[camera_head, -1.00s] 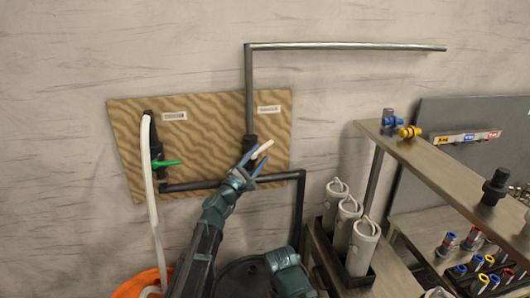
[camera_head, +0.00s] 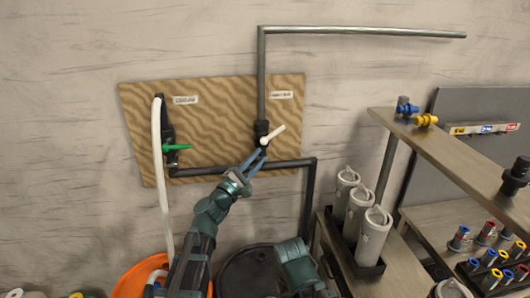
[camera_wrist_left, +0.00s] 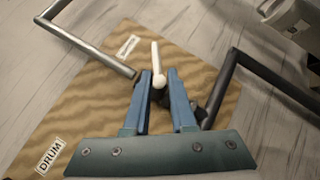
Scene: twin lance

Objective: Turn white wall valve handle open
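The white valve handle (camera_head: 274,134) sits on a black valve body (camera_head: 262,128) on the wooden wall board. It slants up to the right in the head view. Whether a fingertip touches the handle base cannot be told. My right gripper is not in view.
A green valve handle (camera_head: 177,148) with a white hose (camera_head: 160,180) is at the left of the board (camera_head: 215,125). Dark pipe (camera_head: 290,164) runs below the white handle. Grey canisters (camera_head: 372,235) and a shelf (camera_head: 440,150) stand at the right. An orange bucket (camera_head: 130,283) is below.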

